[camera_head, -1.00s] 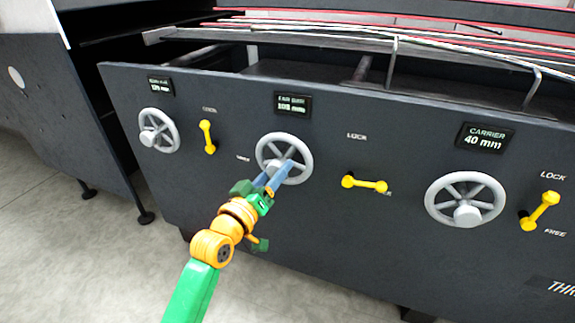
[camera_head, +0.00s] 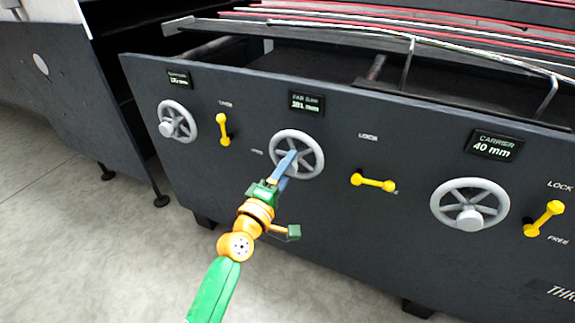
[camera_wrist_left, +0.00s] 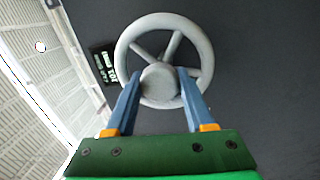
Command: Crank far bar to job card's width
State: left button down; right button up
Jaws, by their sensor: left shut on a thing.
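The far bar handwheel (camera_head: 318,167) is the grey spoked wheel in the middle of the dark panel, below a display (camera_head: 307,103) that seems to read FAR BAR; its number is too blurred to read surely. My left gripper (camera_head: 288,160) is at this wheel, its blue fingers shut on the wheel's round crank knob. In the left wrist view the fingers (camera_wrist_left: 158,88) sit on either side of the knob (camera_wrist_left: 159,80), in front of the wheel rim (camera_wrist_left: 207,58). The yellow lock lever (camera_head: 373,182) right of the wheel lies nearly horizontal. No job card is recognizable.
A smaller handwheel (camera_head: 177,121) and an upright yellow lever (camera_head: 223,129) are to the left. The carrier handwheel (camera_head: 469,204), its 40 mm display (camera_head: 496,146) and a tilted lever (camera_head: 543,218) are to the right. Open floor (camera_head: 110,255) lies at left.

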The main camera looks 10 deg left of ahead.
pick_arm(q)
jog(key=shift+r+n, duration=0.15)
jog(key=shift+n, duration=0.85)
pick_arm(e)
jog(key=shift+s+r, duration=0.15)
jog(key=shift+r, duration=0.05)
jog(key=shift+a, duration=0.15)
pick_arm(q)
jog(key=shift+c, duration=1.4)
grip_release()
jog(key=shift+s+a, duration=0.1)
jog(key=shift+s, duration=0.15)
jog(key=p+v, duration=0.1)
jog(key=v, duration=0.5)
jog(key=shift+s, duration=0.25)
pick_arm(e)
jog(key=shift+s+a+r, duration=0.2)
jog(key=shift+a+r, duration=0.25)
jog(key=shift+a, duration=0.1)
